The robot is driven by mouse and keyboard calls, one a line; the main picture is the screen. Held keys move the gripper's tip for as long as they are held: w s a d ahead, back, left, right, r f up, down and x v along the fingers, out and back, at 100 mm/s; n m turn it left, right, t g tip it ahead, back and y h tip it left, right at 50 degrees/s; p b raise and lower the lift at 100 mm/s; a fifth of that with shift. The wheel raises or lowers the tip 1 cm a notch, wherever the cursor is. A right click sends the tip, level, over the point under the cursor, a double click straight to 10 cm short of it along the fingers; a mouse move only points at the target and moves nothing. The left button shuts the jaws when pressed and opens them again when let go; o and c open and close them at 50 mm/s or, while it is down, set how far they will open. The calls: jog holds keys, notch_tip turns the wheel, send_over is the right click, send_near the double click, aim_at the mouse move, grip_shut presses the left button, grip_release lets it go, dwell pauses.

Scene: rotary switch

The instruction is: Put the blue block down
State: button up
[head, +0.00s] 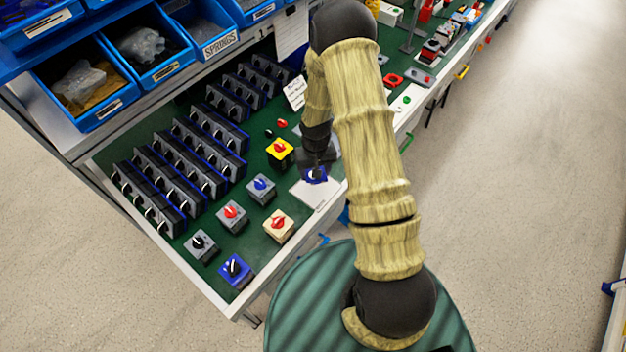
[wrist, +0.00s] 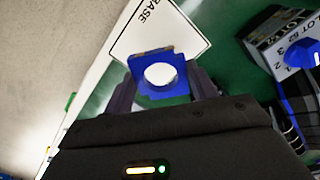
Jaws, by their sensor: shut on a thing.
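My gripper (head: 318,158) is shut on a blue block (head: 316,174). In the wrist view the blue block (wrist: 162,92) sits between the two fingers of my gripper (wrist: 163,88), with a round white area in its middle. A white card (head: 318,195) lies below and beside it on the green bench top; in the wrist view the card (wrist: 185,30) reads "BASE". The block overlaps the card's far end. I cannot tell whether it touches the card. A second blue block (head: 235,268) with a white-marked knob stands at the bench's front corner.
Grey, wood and yellow switch blocks, such as the yellow block (head: 280,152) and the grey blue-knobbed block (head: 261,188), stand left of my gripper. Rows of dark modules (head: 182,165) fill the bench farther left. Blue bins (head: 75,80) hang above. The green bench continues behind my arm.

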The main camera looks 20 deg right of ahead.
jog(key=shift+s+d+b, duration=0.2)
jog(key=shift+s+b, duration=0.1)
jog(key=shift+s, duration=0.05)
jog(key=shift+w+a+n+b, duration=0.2)
jog(key=shift+n+b, duration=0.5)
jog(key=shift+b, duration=0.55)
jog(key=shift+s+d+r+n+b, duration=0.15)
jog(key=shift+r+n+b, duration=0.85)
jog(key=shift+n+b, duration=0.55)
jog(key=shift+s+d+r+n+b, duration=0.15)
jog(key=shift+r+n+b, duration=0.85)
jog(key=shift+n+b, duration=0.55)
jog(key=shift+f, duration=0.15)
notch_tip(320, 180, down, 6)
jog(key=shift+a, duration=0.1)
jog(key=shift+w+f, duration=0.1)
